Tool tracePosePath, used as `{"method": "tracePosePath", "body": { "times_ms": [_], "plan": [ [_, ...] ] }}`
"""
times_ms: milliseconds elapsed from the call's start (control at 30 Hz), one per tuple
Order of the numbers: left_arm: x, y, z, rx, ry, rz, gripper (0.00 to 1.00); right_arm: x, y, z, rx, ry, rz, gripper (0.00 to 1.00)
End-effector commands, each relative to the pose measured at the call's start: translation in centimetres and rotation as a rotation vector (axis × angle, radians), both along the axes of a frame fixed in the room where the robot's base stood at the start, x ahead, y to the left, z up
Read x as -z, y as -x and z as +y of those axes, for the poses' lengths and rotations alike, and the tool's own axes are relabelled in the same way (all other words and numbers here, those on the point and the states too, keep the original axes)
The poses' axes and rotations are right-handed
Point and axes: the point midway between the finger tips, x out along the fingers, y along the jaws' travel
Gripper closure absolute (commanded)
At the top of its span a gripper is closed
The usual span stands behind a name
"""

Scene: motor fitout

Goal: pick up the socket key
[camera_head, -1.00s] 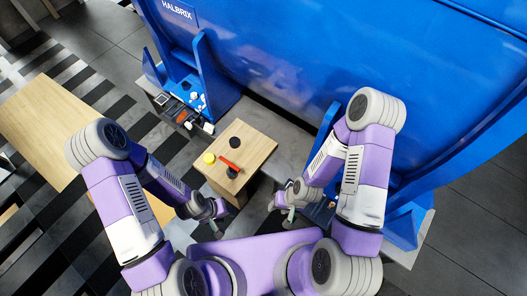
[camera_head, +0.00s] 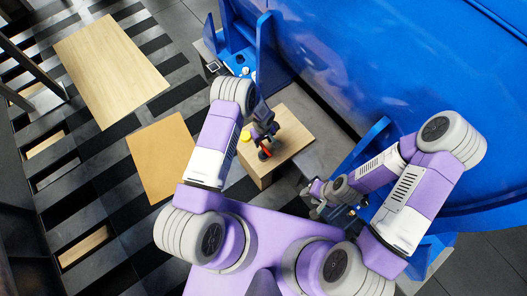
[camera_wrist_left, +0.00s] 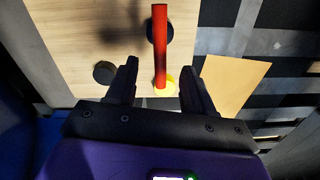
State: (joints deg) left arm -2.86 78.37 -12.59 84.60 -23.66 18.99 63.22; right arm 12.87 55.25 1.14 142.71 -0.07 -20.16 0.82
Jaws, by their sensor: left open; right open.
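The red rod (camera_head: 264,153), the likeliest socket key in view, shows at the small wooden table, partly hidden by my left arm. In the left wrist view the red rod (camera_wrist_left: 160,45) runs upright in the picture, its near end by a yellow round piece (camera_wrist_left: 167,84). My left gripper (camera_head: 263,139) is over the table and open. In its wrist view the fingers (camera_wrist_left: 160,75) stand apart on either side of the rod's near end, with no visible contact. My right gripper (camera_head: 322,207) is open and empty, to the right of the table.
Black round pieces (camera_wrist_left: 104,72) lie on the small wooden table (camera_head: 293,126), one under or beside the rod. A large blue machine (camera_head: 365,60) stands behind. Two wooden tops (camera_head: 110,70) lie at the left. Floor between them is open.

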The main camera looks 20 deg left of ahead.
Motion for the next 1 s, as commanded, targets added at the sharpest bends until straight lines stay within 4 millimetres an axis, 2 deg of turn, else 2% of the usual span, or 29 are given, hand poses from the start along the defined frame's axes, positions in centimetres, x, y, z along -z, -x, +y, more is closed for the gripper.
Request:
{"method": "tracePosePath", "body": {
  "times_ms": [500, 633, 833, 867, 1000],
  "plan": [
    [6.7, 0.4, -0.4, -0.007, -0.004, -0.002, 0.48, 2.0, 0.0, 0.0, 0.000, 0.000, 0.000, 0.57],
    [7.5, 0.4, -0.4, -0.008, -0.003, -0.001, 0.48, 2.2, 0.0, 0.0, 0.000, 0.000, 0.000, 0.57],
    [7.4, 0.4, -0.4, -0.007, -0.004, -0.002, 0.48, 2.1, 0.0, 0.0, 0.000, 0.000, 0.000, 0.57],
    [7.4, 0.4, -0.4, -0.007, -0.004, -0.002, 0.49, 2.1, 0.0, 0.0, 0.000, 0.000, 0.000, 0.57],
    [7.4, 0.4, -0.4, -0.007, -0.004, -0.002, 0.71, 2.1, 0.0, 0.0, 0.000, 0.000, 0.000, 0.57]
  ]
}}
